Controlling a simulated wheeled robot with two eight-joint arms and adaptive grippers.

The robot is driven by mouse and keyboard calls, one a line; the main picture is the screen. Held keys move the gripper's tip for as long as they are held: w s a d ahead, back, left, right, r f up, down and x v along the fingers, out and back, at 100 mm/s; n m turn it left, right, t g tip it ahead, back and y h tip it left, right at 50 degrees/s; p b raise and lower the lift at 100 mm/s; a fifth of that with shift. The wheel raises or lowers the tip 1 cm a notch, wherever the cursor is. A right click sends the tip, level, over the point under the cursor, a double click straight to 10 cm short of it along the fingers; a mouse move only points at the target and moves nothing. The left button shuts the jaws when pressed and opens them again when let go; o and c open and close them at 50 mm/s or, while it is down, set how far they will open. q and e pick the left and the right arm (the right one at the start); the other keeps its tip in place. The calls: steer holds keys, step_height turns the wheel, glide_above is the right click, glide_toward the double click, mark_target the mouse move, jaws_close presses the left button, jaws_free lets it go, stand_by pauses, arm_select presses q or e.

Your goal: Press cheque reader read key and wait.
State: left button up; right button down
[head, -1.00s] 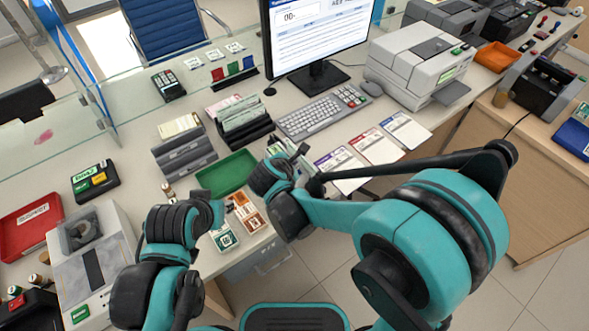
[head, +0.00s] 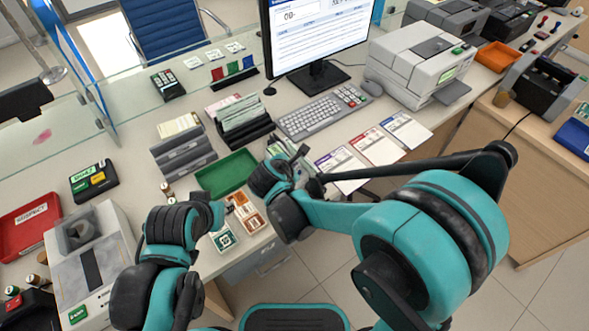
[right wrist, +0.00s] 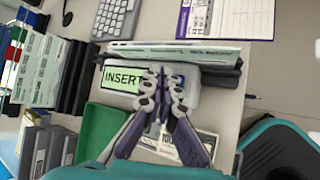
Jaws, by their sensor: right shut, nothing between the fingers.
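The cheque reader (right wrist: 210,76) is a dark device with a pale front panel and a green display (right wrist: 122,78) that reads INSERT in the right wrist view. A pale green cheque-like slip stands along its top. In the head view my right arm hides most of the reader. My right gripper (right wrist: 165,78) is shut and empty, its fingertips at the panel just right of the display. In the head view my right gripper (head: 298,154) is over the reader. My left gripper's fingers are not visible.
A green tray (head: 226,173) lies left of the reader, with dark document holders (head: 243,125) behind it. The keyboard (head: 322,112) and monitor stand behind. Printed forms (head: 375,146) lie to the right. Small cards lie at the counter's front edge.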

steer(key=shift+f+b, duration=0.45)
steer(key=shift+f, duration=0.05)
stand_by(0.4)
steer(key=shift+r, duration=0.15)
steer(key=shift+r+p, duration=0.7)
steer(key=shift+r, duration=0.05)
step_height(320, 180, up, 5)
steer(key=p, duration=0.4)
steer(key=shift+r, duration=0.1)
stand_by(0.8)
